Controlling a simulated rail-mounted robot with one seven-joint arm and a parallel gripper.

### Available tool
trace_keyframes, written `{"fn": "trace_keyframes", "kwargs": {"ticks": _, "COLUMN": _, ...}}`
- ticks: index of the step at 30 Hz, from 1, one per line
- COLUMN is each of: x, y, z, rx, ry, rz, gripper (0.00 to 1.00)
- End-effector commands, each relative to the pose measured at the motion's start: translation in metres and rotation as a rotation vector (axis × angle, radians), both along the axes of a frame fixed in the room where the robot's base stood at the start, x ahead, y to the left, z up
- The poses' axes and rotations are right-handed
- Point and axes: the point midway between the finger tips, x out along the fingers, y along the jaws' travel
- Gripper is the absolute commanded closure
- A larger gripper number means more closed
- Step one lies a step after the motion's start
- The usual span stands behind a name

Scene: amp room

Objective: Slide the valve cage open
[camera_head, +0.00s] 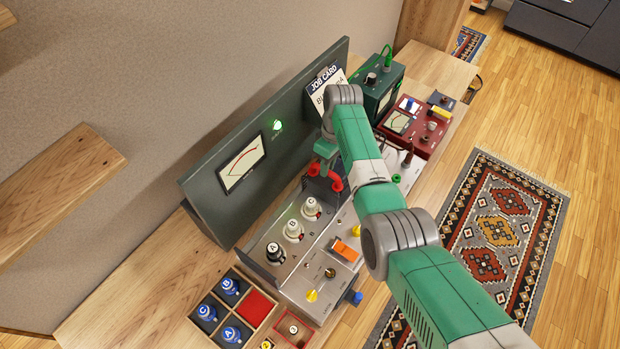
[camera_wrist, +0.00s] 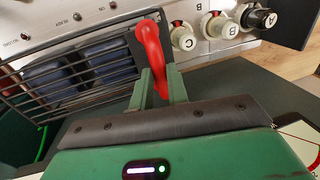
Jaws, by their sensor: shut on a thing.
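The valve cage (camera_wrist: 38,120) is a dark wire grille on the left of the wrist view. A curved red handle (camera_wrist: 152,42) stands at the cage's right end. My gripper (camera_wrist: 160,84) is shut on this handle, with one green finger on either side. In the head view, my gripper (camera_head: 322,156) is over the amp chassis (camera_head: 318,262), by the dark back panel, and the red handle (camera_head: 336,184) shows just below it. My arm hides most of the cage there.
A wooden tray (camera_head: 236,280) with blue lettered parts is at the front left. A red meter box (camera_head: 413,125) and a green box (camera_head: 378,84) stand to the right. A job card (camera_head: 322,90) hangs on the panel.

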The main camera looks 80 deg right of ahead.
Motion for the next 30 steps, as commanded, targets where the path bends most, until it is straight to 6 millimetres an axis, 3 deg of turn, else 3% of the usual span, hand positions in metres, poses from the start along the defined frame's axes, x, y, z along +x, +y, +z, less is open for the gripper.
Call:
{"fn": "trace_keyframes", "kwargs": {"ticks": 6, "x": -0.0108, "y": -0.0119, "z": -0.0008, "rx": -0.001, "ry": 0.000, "rz": 0.001, "gripper": 1.00}}
{"fn": "trace_keyframes", "kwargs": {"ticks": 17, "x": -0.0120, "y": -0.0133, "z": 0.0002, "rx": -0.001, "ry": -0.001, "rz": 0.001, "gripper": 1.00}}
{"fn": "trace_keyframes", "kwargs": {"ticks": 18, "x": -0.0119, "y": -0.0134, "z": 0.0001, "rx": -0.001, "ry": -0.001, "rz": 0.001, "gripper": 0.82}}
{"fn": "trace_keyframes", "kwargs": {"ticks": 21, "x": -0.0119, "y": -0.0133, "z": 0.0001, "rx": -0.001, "ry": -0.001, "rz": 0.001, "gripper": 0.62}}
{"fn": "trace_keyframes", "kwargs": {"ticks": 30, "x": -0.0121, "y": -0.0138, "z": 0.0031, "rx": -0.001, "ry": -0.001, "rz": 0.001, "gripper": 0.62}}
